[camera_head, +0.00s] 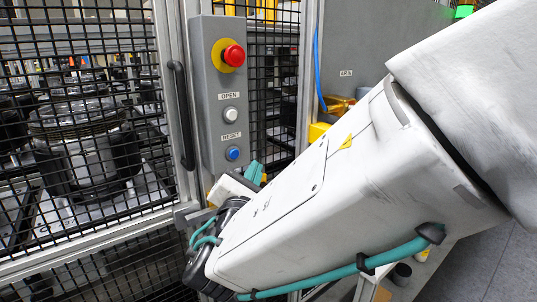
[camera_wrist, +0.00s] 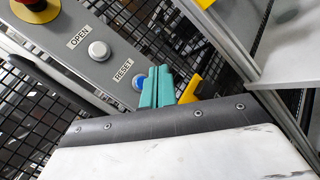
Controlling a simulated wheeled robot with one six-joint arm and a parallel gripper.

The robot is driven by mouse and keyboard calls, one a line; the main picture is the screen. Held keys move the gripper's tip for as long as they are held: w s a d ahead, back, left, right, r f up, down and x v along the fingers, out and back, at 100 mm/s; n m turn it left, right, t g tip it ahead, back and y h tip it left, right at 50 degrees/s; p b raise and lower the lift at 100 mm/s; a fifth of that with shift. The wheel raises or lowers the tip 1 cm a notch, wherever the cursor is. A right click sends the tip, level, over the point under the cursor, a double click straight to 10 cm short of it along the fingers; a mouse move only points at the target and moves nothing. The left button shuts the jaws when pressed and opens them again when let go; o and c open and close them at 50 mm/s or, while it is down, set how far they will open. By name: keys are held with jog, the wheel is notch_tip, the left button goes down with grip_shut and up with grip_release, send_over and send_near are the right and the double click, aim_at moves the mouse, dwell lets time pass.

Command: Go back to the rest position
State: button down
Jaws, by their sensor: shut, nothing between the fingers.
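My gripper (camera_wrist: 157,88) shows in the wrist view as two teal fingers held together, with nothing between them. Its tips lie beside the blue RESET button (camera_wrist: 138,83) in that picture; whether they touch it I cannot tell. In the head view my white arm comes in from the right, and the gripper (camera_head: 254,172) shows only in part below and right of the blue button (camera_head: 233,153). The grey control panel (camera_head: 202,100) also carries a white OPEN button (camera_head: 231,114) and a red emergency stop (camera_head: 234,55) on a yellow ring.
A black mesh fence (camera_head: 130,100) with a black door handle (camera_head: 181,115) stands left of the panel. Behind it are dark clutch parts (camera_head: 88,150). A grey cabinet wall (camera_head: 365,45) stands behind my arm. Grey floor (camera_head: 480,262) shows at the lower right.

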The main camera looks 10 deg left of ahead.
jog(key=s+d+f+m+g+h, duration=0.25)
jog(key=d+m+g, duration=0.2)
jog(key=d, duration=0.45)
jog(key=s+d+f+m+g+h, duration=0.25)
jog(key=d+m+g+h, duration=0.2)
jog(key=d, duration=0.55)
jog(key=s+d+f+m+g+h, duration=0.1)
jog(key=d+f+m+g+h, duration=0.3)
jog(key=d, duration=0.5)
jog(key=s+d+r+m+g+y, duration=0.2)
jog(key=s+d+m+g+y, duration=0.3)
jog(key=s+d+m+y, duration=0.4)
jog(key=s+d+m, duration=0.3)
jog(key=s+m, duration=0.3)
jog(key=m, duration=0.1)
jog(key=shift+d+r+y, duration=0.3)
jog(key=shift+r, duration=0.05)
